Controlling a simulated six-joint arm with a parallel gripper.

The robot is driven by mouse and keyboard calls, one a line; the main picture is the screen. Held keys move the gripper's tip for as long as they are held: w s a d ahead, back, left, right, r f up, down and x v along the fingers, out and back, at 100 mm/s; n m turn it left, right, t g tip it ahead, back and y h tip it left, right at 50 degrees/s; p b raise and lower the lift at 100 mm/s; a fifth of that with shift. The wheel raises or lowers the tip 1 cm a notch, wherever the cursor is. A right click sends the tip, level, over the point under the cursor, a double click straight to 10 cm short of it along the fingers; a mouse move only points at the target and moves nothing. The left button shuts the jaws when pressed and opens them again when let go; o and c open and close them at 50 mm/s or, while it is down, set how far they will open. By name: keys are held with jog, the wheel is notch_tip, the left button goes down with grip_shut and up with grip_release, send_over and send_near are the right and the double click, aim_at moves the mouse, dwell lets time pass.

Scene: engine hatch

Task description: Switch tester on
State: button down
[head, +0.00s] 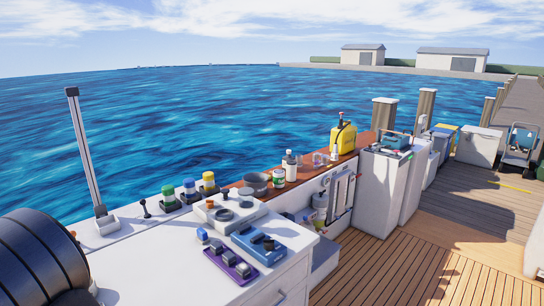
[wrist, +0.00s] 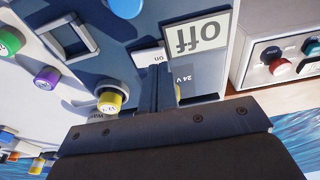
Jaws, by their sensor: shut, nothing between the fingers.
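In the wrist view a dark grey-blue panel (wrist: 115,58), seemingly the tester, carries the marking "24 V". My gripper is not visible in the head view.
In the wrist view a yellow knob (wrist: 110,100), a purple knob (wrist: 47,78) and a green knob (wrist: 9,42) lie left, and a box with a red button (wrist: 279,66) lies right. In the head view the white counter (head: 150,258) bears several devices, including a blue one (head: 258,258).

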jog(key=shift+f, duration=0.85)
dwell(0.3)
jog(key=shift+r, duration=3.55)
jog(key=shift+f, duration=0.15)
notch_tip(320, 180, down, 7)
jog(key=shift+r, duration=0.1)
jog(key=shift+r, duration=0.15)
